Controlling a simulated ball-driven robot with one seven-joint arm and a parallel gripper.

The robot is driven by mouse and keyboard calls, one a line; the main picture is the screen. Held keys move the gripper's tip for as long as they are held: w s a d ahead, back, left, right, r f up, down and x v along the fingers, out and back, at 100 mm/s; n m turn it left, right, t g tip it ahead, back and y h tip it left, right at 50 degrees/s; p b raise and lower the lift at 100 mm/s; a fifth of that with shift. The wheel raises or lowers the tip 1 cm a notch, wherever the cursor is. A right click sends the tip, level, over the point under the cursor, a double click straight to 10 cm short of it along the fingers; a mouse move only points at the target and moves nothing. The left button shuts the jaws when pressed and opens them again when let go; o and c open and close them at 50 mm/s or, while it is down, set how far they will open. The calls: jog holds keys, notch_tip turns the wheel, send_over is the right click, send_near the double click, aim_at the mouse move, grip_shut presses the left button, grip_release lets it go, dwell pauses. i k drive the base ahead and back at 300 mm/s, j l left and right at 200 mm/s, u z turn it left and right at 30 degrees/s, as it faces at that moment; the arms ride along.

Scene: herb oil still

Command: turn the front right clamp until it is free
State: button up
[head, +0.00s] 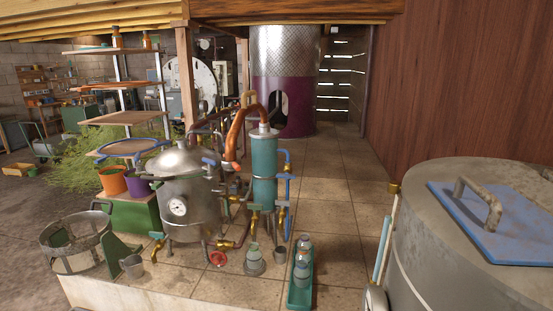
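The still's steel pot (190,205) stands on legs on a low pale platform, with a domed lid (181,160) on it and a round gauge on its front. Small fittings show at the lid's rim. One with a blue part (209,162) is at the right of the rim, and another sits at the left. They are too small to tell which is the front right clamp, or whether any is tight or loose. A copper pipe (236,125) arches to a teal condenser (264,170) right of the pot. My gripper is not in view.
A large grey tank (450,235) with a blue lid panel fills the right foreground. A green tray (300,291) holds jars at the platform's front. A mesh basket (75,245) stands at left. Tiled floor right of the condenser is clear.

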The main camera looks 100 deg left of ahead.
aim_at(210, 162)
jog(key=u, duration=2.1)
